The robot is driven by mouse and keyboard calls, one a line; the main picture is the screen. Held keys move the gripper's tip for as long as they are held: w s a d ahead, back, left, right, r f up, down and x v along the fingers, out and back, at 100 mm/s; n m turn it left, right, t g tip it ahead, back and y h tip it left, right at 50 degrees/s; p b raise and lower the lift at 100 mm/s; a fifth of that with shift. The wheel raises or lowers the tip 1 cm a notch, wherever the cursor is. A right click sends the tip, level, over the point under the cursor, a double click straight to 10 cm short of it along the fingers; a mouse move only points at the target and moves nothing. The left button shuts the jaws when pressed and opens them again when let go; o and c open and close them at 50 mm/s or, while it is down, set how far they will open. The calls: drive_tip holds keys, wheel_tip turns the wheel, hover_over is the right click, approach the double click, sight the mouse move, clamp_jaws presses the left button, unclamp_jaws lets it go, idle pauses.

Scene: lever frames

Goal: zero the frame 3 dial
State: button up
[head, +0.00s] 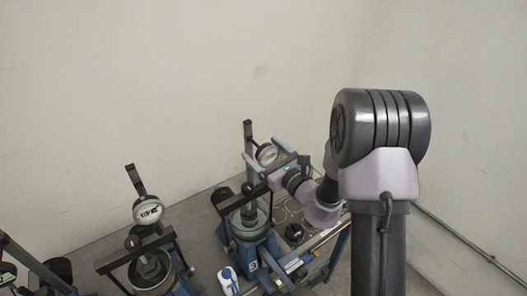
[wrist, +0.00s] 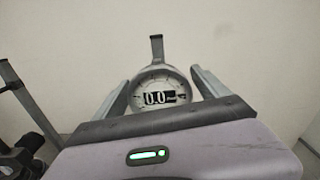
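The dial (head: 266,154) in front of my gripper is a round gauge on an upright post. In the wrist view the same dial (wrist: 158,88) has a black display reading 0.0, with smaller marks after it that I cannot read. My gripper (head: 258,148) is open at this dial. In the wrist view the fingers of my gripper (wrist: 160,75) stand apart on either side of the dial, with nothing held. I cannot tell whether either finger touches its rim. The lower part of the dial is hidden by my gripper body. Its blue lever frame (head: 246,254) carries a small label, perhaps a 3.
Another lever frame with a round dial (head: 148,210) stands to the left, and part of a further dial (head: 7,272) shows at the left edge. A white and blue object (head: 228,280) lies in front of the nearest frame. Plain walls rise behind.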

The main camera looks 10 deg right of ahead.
drive_tip(key=p+v, duration=0.6)
drive_tip(key=v, duration=1.1)
drive_tip(key=shift+s, duration=0.2)
